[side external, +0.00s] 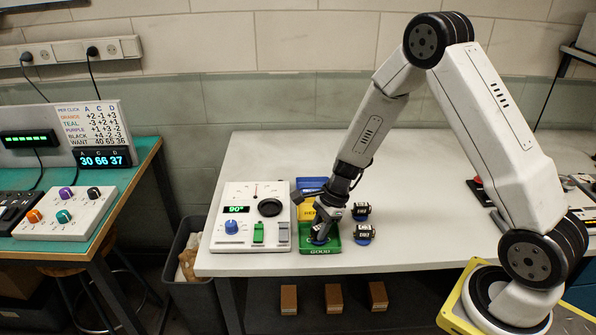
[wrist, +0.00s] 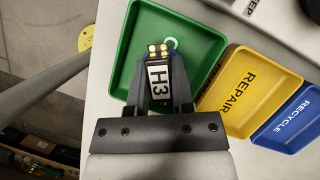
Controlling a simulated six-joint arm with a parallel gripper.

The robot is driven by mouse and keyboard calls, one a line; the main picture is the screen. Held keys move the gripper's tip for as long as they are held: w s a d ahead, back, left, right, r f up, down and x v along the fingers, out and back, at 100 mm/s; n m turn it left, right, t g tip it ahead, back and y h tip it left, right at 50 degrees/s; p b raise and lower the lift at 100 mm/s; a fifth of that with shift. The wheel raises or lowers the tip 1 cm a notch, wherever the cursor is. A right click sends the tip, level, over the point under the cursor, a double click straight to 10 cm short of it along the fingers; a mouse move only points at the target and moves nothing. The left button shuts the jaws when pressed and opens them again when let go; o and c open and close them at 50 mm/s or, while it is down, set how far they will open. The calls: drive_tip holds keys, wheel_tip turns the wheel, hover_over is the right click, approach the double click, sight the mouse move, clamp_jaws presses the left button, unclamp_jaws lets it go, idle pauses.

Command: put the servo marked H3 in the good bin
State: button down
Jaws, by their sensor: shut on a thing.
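The servo marked H3 (wrist: 160,80) is a small dark block with a white label, seen in the wrist view between my fingers. My gripper (wrist: 163,85) is shut on it. In the side view my gripper (side external: 322,232) points down over the green good bin (side external: 333,244), at the bench's front edge. The green bin (wrist: 205,38) lies behind the servo in the wrist view. I cannot tell whether the servo touches the bin floor. The gripper hides part of the bin in the side view.
The yellow repair bin (wrist: 240,90) and blue recycle bin (wrist: 293,120) adjoin the green one. Two other servos (side external: 364,233) (side external: 361,211) stand just right of the bins. A white tester (side external: 236,242) showing 90° stands close on the left.

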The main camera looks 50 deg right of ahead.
drive_tip(key=shift+c, duration=2)
unclamp_jaws()
drive_tip(key=c, duration=0.3)
drive_tip(key=shift+r, duration=0.1)
drive_tip(key=shift+v, duration=2.4)
drive_tip(key=shift+d, duration=0.1)
drive_tip(key=shift+r, duration=1.95)
